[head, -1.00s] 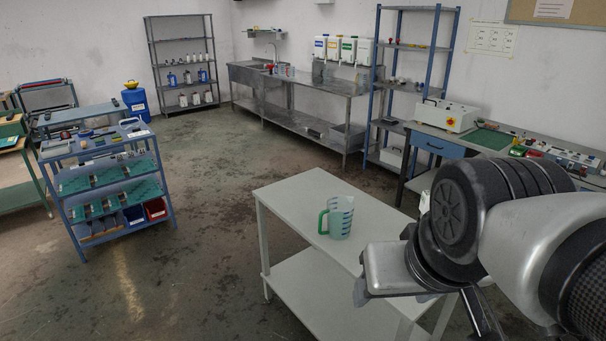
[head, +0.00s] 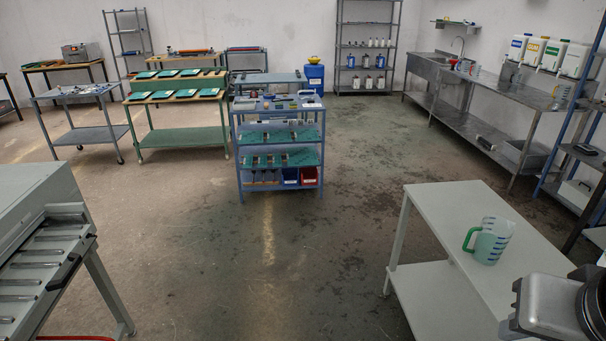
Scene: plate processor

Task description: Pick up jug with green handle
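The jug with the green handle (head: 490,241) stands upright on the light grey table (head: 452,213) at the lower right of the head view. It is clear with blue markings and holds pale green contents, and its handle faces left. Part of my arm shows at the lower right corner, in front of the table's near end. My gripper's fingers are outside the picture, so whether they are open or shut does not show. Nothing visible touches the jug.
A blue trolley (head: 238,163) with green trays stands in the middle. A grey machine with metal bars (head: 50,245) stands at the near left. A steel sink bench (head: 470,112) and a shelf rack (head: 338,50) line the back right. The floor between trolley and table is clear.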

